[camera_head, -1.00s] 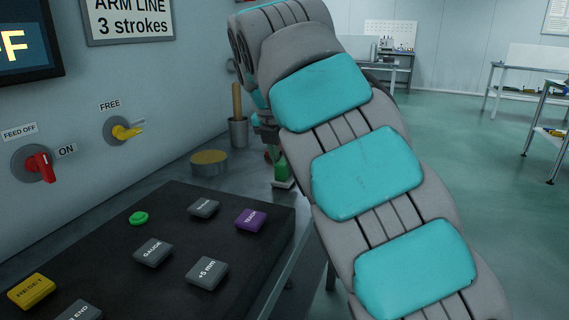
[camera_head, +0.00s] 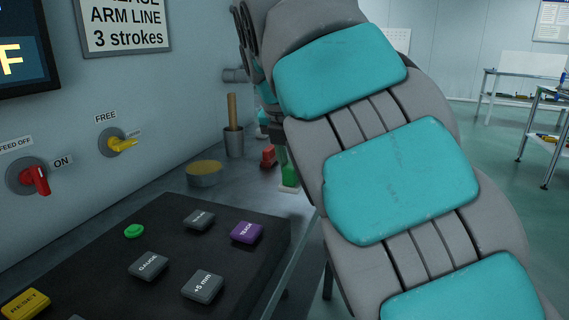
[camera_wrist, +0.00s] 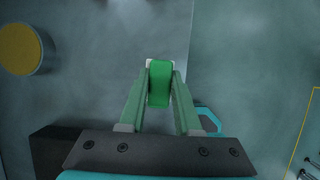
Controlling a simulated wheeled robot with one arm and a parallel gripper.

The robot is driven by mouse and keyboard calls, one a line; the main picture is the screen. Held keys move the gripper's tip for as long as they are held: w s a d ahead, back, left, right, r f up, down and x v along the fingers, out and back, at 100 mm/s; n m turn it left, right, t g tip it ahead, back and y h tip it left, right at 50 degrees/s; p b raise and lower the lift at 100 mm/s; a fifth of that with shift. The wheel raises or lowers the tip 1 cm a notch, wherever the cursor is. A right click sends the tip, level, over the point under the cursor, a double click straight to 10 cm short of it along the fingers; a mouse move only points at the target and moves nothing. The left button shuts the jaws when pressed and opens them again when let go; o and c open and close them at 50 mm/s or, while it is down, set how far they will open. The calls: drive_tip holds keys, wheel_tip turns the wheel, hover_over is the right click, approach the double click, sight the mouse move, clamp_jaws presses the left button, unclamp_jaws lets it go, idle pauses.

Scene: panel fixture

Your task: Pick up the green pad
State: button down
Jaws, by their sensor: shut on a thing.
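The green pad (camera_head: 289,174) is a small green block with a pale base, near the right edge of the grey bench. In the wrist view the green pad (camera_wrist: 159,84) stands between the two fingers of my gripper (camera_wrist: 161,77). My gripper is shut on it, with a finger along each side. In the head view my gripper (camera_head: 279,152) reaches down onto the pad from above, mostly hidden behind my arm. I cannot tell whether the pad's base touches the bench.
A red object (camera_head: 268,157) stands just left of the pad. A round tin with a yellow top (camera_head: 204,173) and a grey cup with a wooden handle (camera_head: 234,140) stand farther left. A black button panel (camera_head: 170,260) fills the front. Wall knobs (camera_head: 118,145) are at left.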

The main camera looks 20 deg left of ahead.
drive_tip(key=s+d+r+b, duration=0.1)
drive_tip(key=s+d, duration=0.6)
drive_tip(key=d, duration=0.1)
drive_tip(key=shift+s, duration=0.25)
drive_tip(key=c, duration=1.2)
unclamp_jaws()
clamp_jaws()
